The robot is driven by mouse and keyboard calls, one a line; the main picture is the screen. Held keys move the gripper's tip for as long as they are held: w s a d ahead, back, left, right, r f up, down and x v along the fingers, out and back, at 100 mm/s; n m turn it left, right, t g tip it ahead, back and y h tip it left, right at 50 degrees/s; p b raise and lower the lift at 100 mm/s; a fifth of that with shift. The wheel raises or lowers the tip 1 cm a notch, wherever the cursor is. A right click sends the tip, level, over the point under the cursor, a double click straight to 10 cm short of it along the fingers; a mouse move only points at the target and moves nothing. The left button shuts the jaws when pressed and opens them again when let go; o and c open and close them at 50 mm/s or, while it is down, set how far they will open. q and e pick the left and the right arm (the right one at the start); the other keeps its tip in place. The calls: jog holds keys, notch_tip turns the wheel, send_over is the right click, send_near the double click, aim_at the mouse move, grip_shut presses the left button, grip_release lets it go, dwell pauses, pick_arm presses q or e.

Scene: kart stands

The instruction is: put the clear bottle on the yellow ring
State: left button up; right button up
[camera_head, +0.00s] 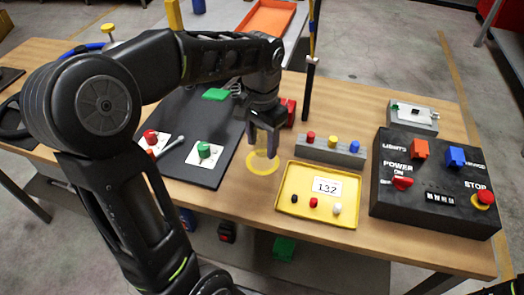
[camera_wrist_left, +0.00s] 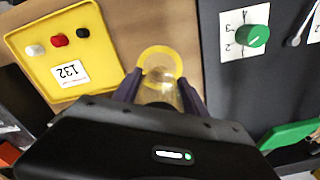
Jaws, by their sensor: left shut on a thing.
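My left gripper (camera_head: 263,142) is shut on the clear bottle (camera_wrist_left: 160,90), which shows faintly between its two fingers. The gripper points down, with the bottle over the yellow ring (camera_head: 251,168) on the wooden table. In the left wrist view the ring (camera_wrist_left: 158,49) shows around and beyond the bottle's far end. I cannot tell whether the bottle touches the ring or hangs just above it. My right gripper is not in view.
A yellow tray (camera_head: 285,207) marked 132 lies right of the ring, and a black board (camera_head: 207,175) with knobs lies left. A grey block (camera_head: 345,157) with coloured buttons stands behind the tray. A black control box (camera_head: 420,212) is farther right.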

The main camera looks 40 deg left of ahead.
aim_at(262, 152)
pick_arm(q)
jog(key=shift+f, duration=1.85)
jog(key=shift+f, duration=0.25)
jog(key=o, duration=1.4)
jog(key=shift+r, duration=0.1)
jog(key=shift+c, duration=0.2)
jog(key=shift+r, duration=0.1)
notch_tip(262, 152, up, 12)
jog(key=shift+r, duration=0.1)
